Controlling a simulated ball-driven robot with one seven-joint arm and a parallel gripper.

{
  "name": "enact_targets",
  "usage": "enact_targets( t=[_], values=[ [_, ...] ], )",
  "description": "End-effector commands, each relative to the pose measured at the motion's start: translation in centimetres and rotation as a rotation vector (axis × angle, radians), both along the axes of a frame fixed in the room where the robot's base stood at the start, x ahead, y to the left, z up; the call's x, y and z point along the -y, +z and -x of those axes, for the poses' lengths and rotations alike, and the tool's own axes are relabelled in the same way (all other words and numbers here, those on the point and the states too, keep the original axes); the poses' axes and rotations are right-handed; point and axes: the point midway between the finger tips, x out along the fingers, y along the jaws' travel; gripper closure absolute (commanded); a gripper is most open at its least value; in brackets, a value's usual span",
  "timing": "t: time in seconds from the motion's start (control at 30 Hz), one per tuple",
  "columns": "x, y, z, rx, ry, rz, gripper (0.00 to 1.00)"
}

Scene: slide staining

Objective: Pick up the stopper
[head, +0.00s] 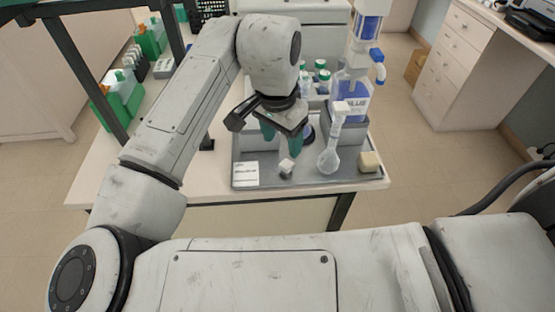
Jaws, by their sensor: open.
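In the head view my gripper (285,138) hangs over the grey tray (310,178), its green-tipped fingers pointing down and apart with nothing seen between them. A small pale piece (287,167), perhaps the stopper, lies on the tray just below and in front of the fingers, apart from them. It is too small to make out its shape well. A clear volumetric flask (328,160) stands to the right of the gripper, with a white cap (341,108) on its neck. That cap could also be the stopper.
A white label card (245,172) lies at the tray's left front and a beige block (370,162) at its right. A bottle with blue contents (350,98) stands behind the flask. Green-capped bottles (322,75) stand further back. The table (110,175) is mostly clear left of the tray.

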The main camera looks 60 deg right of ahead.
Motion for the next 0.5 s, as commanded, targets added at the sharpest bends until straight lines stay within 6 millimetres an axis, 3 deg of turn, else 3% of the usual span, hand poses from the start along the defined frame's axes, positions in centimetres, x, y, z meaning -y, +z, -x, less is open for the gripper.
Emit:
enact_targets(
  t=[0.2,0.5],
  values=[
    [0.4,-3.2,0.1,-0.002,0.001,0.0,0.38],
    [1.1,-5.5,0.2,-0.002,-0.001,-0.001,0.38]
  ],
)
